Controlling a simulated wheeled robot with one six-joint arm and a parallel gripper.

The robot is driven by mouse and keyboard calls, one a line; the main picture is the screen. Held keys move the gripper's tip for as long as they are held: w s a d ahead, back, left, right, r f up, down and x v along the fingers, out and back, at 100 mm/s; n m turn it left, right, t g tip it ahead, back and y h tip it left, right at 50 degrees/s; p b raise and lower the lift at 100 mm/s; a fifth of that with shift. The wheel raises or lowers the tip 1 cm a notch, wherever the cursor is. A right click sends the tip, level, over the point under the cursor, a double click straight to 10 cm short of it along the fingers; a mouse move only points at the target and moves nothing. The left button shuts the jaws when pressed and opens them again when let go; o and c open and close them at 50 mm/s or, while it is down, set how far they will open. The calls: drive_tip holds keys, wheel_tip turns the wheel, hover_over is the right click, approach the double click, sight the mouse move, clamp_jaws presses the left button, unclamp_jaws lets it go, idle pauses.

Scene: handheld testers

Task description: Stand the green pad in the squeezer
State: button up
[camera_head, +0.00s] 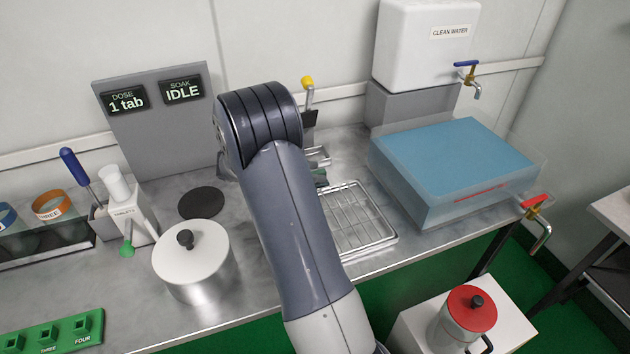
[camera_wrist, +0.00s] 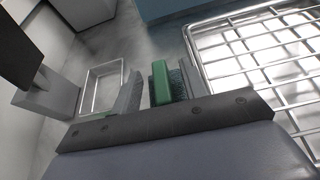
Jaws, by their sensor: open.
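The green pad (camera_wrist: 161,82) shows in the wrist view between the two fingers of my gripper (camera_wrist: 160,88). The fingers are open, one on each side of the pad; I cannot tell whether either touches it.
A wire rack tray (camera_head: 358,218) lies right of my arm, with a blue-filled clear tank (camera_head: 440,170) beyond it. A lidded pot (camera_head: 193,262) and a dark disc (camera_head: 201,203) are on the left. A red-lidded pot (camera_head: 468,318) stands lower right.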

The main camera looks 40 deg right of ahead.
drive_tip(key=shift+x, duration=1)
drive_tip(key=shift+c, duration=0.5)
clamp_jaws()
